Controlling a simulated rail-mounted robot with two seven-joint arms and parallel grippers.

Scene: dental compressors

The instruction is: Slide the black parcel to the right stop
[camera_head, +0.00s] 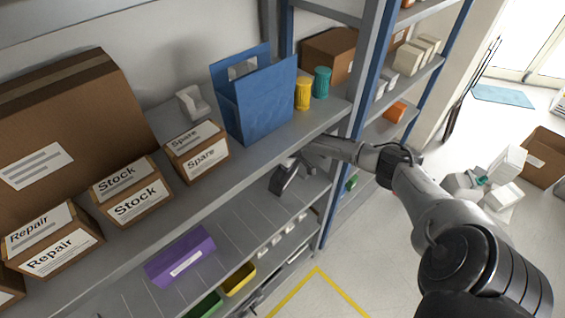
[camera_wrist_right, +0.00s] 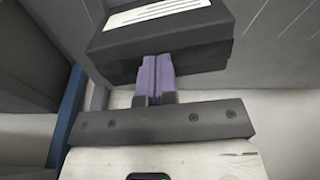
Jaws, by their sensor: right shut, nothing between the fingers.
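The black parcel (camera_wrist_right: 205,48) fills the upper middle of the right wrist view, a dark box with a white label strip on top. My right gripper (camera_wrist_right: 155,62) is shut and empty, its two purple fingers together. The fingertips are at the parcel's near face; whether they touch it I cannot tell. In the head view my right arm reaches under the upper shelf, where a small dark shape shows at its end; the upper shelf edge hides part of this area. My left gripper is not in view.
A purple parcel (camera_head: 181,256) lies farther left on the lower shelf (camera_head: 232,222), with bare shelf between. Blue and grey posts (camera_head: 345,150) stand at the right. The upper shelf holds cartons (camera_head: 137,201), a blue carrier (camera_head: 262,105) and yellow and teal cups (camera_head: 303,93).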

